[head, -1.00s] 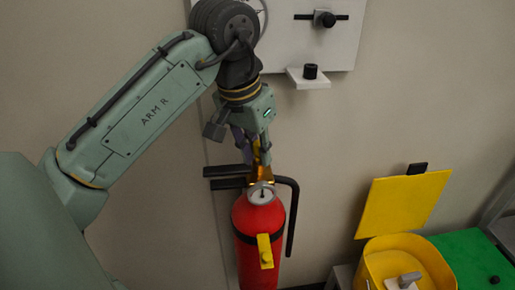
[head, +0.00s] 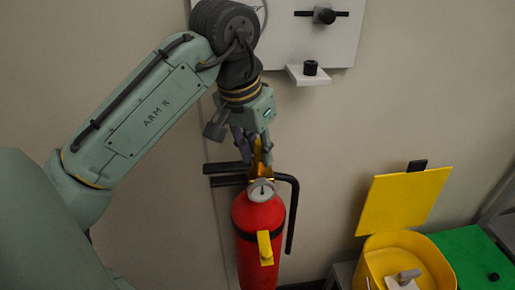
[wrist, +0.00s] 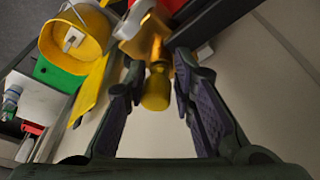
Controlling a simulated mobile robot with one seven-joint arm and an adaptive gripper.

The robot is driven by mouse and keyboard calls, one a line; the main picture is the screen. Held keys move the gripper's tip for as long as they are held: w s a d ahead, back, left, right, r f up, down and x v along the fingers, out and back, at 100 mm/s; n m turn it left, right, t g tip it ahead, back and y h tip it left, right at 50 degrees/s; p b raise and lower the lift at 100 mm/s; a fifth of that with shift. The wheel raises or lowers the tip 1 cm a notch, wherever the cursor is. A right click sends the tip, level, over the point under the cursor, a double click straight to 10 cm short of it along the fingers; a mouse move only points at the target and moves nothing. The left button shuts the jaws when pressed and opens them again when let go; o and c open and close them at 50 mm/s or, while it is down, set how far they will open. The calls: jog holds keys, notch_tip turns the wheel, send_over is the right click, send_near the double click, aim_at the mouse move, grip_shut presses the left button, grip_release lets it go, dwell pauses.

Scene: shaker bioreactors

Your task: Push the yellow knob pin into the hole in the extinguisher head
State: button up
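The red fire extinguisher (head: 258,217) stands upright by the wall in the head view. Its head has a round gauge (head: 261,190), black lever handles (head: 228,175) and a black hose. The yellow knob pin (wrist: 157,90) shows in the wrist view between my fingers, its far end at the extinguisher head. In the head view a yellow part (head: 258,157) shows partly behind my fingers. My gripper (head: 256,158) points down just above the head. Its fingers are open on both sides of the knob, with visible gaps. The hole is hidden.
A yellow bin (head: 375,262) with its lid raised stands to the right, beside a green surface (head: 470,252). A white wall panel (head: 345,45) with black knobs and a small shelf is above right. A yellow tag (head: 265,248) hangs on the extinguisher's front.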

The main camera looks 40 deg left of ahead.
jog(key=o, duration=0.3)
jog(key=v, duration=1.2)
dwell(0.9)
